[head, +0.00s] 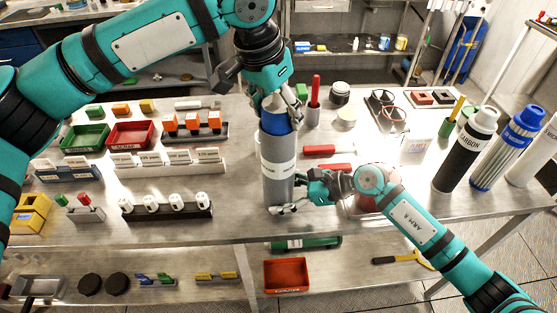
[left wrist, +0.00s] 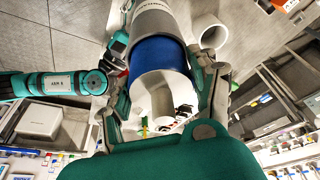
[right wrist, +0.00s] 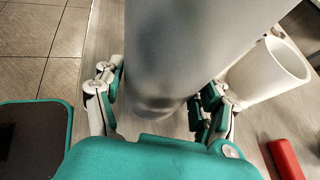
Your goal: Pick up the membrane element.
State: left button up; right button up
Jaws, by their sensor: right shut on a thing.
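A grey cylinder (head: 278,178) with a white label stands upright near the table's front edge. A blue section (head: 275,120) with a white end (left wrist: 160,95) sticks out of its top; the blue section also shows in the left wrist view (left wrist: 158,55). I cannot read the full label. My left gripper (head: 280,103) is above, its fingers open on either side of the blue section, with small gaps visible. My right gripper (head: 297,192) is shut on the lower part of the grey cylinder, which fills the right wrist view (right wrist: 180,50).
A black-and-white CARBON cartridge (head: 466,150) and a blue-capped cartridge (head: 508,147) stand at right. A white open cup (right wrist: 270,72) is close beside the grey cylinder. A red-handled tool (head: 325,150) lies behind my right gripper. Trays and racks fill the table's left.

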pick_arm(q)
jog(key=c, duration=0.6)
notch_tip(320, 180, up, 10)
jog(key=shift+r, duration=0.1)
jog(key=o, duration=0.5)
jog(key=c, duration=0.6)
jog(key=shift+o, duration=0.2)
notch_tip(320, 180, up, 18)
jog(key=shift+r, duration=0.25)
dwell(2.4)
jog(key=shift+s, duration=0.1)
pick_arm(e)
jog(key=o, duration=1.6)
